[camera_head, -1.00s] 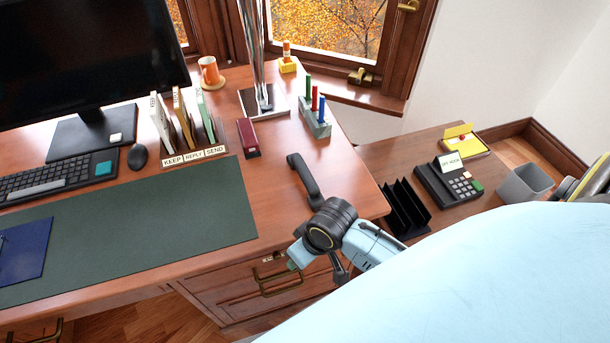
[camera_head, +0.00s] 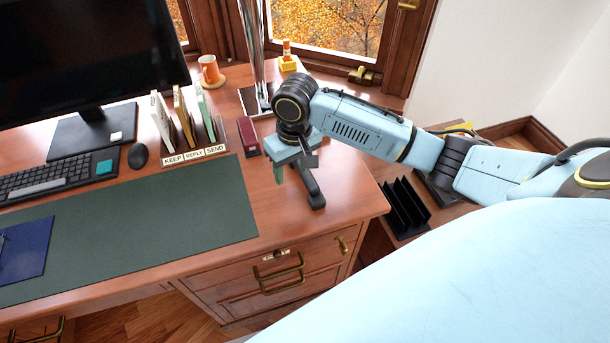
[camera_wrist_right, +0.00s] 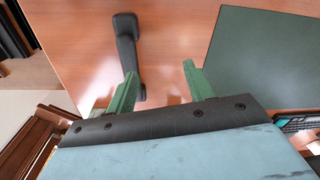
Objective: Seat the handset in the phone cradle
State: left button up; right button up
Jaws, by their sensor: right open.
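The black handset (camera_head: 316,198) lies on the brown desk near its right end; my right gripper hides its upper part in the head view. In the right wrist view the handset (camera_wrist_right: 127,45) lies ahead and left of centre, its near end close behind the left finger in the picture. My right gripper (camera_head: 292,172) is open above the desk, with its green fingers (camera_wrist_right: 158,84) apart and nothing between them. The phone cradle (camera_head: 436,196) stands on the lower side surface at right, mostly hidden by my right arm. My left gripper is out of view.
A black file rack (camera_head: 407,208) stands beside the cradle. A dark red box (camera_head: 248,136), a letter sorter (camera_head: 195,153) and a green desk mat (camera_head: 130,225) are left of the gripper. My arm hides the pen holder area.

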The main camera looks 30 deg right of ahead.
jog(key=m, duration=0.2)
send_near(305, 177)
notch_tip(305, 177, up, 2)
jog(key=w, duration=0.3)
jog(key=shift+g+h, duration=0.3)
jog(key=f, duration=0.2)
jog(key=f+b, duration=0.1)
jog(key=f, duration=0.2)
jog(key=d+f, duration=0.1)
jog(key=f, duration=0.1)
jog(key=shift+f+b, duration=0.3)
jog(key=shift+b, duration=0.05)
jog(key=f, duration=0.3)
jog(key=f+b, duration=0.1)
jog(key=shift+s+a+f, duration=0.2)
jog(key=shift+s, duration=0.2)
jog(key=shift+f, duration=0.3)
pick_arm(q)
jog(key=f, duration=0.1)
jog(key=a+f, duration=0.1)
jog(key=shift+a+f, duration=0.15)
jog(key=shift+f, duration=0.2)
pick_arm(e)
jog(key=c, duration=1.1)
